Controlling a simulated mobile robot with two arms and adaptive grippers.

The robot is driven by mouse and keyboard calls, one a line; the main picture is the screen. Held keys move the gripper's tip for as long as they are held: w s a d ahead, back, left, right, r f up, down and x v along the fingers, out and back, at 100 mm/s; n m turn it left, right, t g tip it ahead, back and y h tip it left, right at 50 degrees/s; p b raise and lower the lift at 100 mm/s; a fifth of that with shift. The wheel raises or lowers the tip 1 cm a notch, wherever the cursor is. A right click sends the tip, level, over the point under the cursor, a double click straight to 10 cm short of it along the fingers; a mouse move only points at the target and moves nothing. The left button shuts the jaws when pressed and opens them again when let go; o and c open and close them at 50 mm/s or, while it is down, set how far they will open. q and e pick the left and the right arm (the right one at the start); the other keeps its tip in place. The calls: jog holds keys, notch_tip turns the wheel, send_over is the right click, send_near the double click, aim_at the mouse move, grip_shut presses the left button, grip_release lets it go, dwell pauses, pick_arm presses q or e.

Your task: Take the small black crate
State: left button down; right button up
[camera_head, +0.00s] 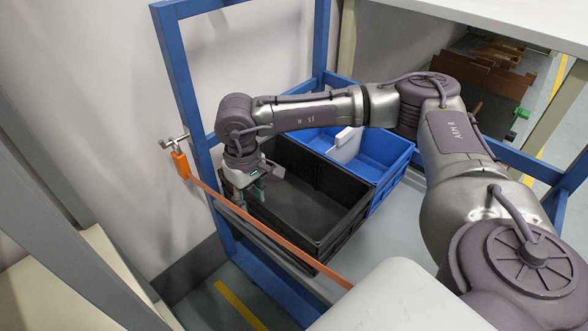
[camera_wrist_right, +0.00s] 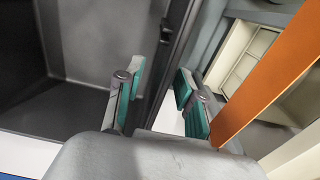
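The small black crate (camera_head: 312,208) stands empty on a grey shelf, beside a blue crate. My right arm reaches over from the right, and my right gripper (camera_head: 254,190) is at the crate's left wall. In the right wrist view, the gripper (camera_wrist_right: 160,103) has its two teal-padded fingers spread apart. One finger is on the inner side of the black crate (camera_wrist_right: 98,42) and the other on the outer side, with the crate's wall and rim between them. The gap shows, so the fingers are not closed on it. My left gripper is not in view.
The blue crate (camera_head: 378,155) holds a white item (camera_head: 346,145). A blue frame post (camera_head: 188,95) rises at the left, with an orange strap (camera_head: 265,232) stretched across the front from an orange buckle (camera_head: 180,164). The strap passes close by the gripper. Brown parts lie at the upper right.

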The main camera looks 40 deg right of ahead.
jog(key=shift+f, duration=0.5)
grip_shut()
jog(key=shift+r, duration=0.1)
